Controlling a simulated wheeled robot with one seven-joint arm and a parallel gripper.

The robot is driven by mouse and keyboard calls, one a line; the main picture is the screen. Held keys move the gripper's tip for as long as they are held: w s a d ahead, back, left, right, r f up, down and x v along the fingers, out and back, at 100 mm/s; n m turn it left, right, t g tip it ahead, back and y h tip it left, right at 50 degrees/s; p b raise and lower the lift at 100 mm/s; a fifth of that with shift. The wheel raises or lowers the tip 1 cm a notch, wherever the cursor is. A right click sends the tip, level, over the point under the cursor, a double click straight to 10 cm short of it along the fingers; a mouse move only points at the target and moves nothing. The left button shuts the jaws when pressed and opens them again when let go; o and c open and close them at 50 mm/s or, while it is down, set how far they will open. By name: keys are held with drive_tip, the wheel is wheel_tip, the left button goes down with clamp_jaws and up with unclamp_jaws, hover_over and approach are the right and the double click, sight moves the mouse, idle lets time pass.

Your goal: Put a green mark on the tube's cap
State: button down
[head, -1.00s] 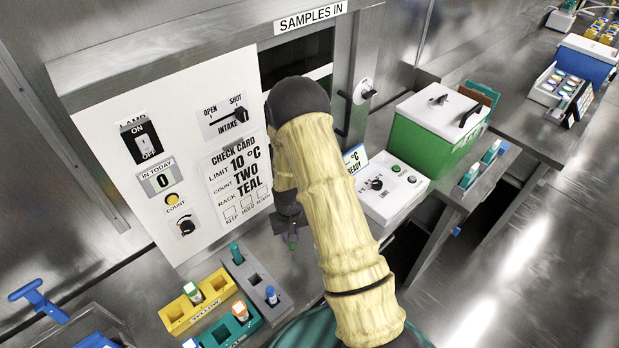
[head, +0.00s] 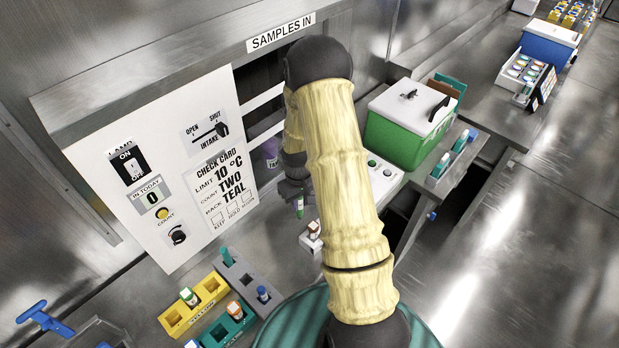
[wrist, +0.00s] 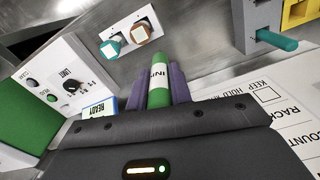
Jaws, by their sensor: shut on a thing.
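My gripper (head: 298,198) is shut on a green marker with a white label band (wrist: 158,72), which also shows in the head view (head: 300,209). The marker is held above the bench. In the wrist view, a small white holder (wrist: 126,22) lies beyond the marker's tip, carrying a teal-capped piece (wrist: 114,47) and a brown-capped piece (wrist: 140,29). The head view shows the holder (head: 307,243) just below and right of the gripper, with the brown cap (head: 314,226); my arm hides part of it. The marker and caps look apart. I see no clear green mark on either cap.
A yellow rack (head: 172,322), a teal rack and a grey rack (head: 236,277) with a teal stick (head: 226,257) stand at lower left. The check card panel (head: 225,187) is behind. A control box (wrist: 72,82) and green cooler (head: 395,140) are at right in the head view.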

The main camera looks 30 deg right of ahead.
drive_tip(key=shift+n, duration=0.4)
drive_tip(key=d+r, duration=0.2)
drive_tip(key=r, duration=0.1)
drive_tip(key=r+p, duration=0.1)
drive_tip(key=shift+s+d+r, duration=0.15)
drive_tip(key=shift+s+d, duration=0.15)
drive_tip(key=shift+d, duration=0.1)
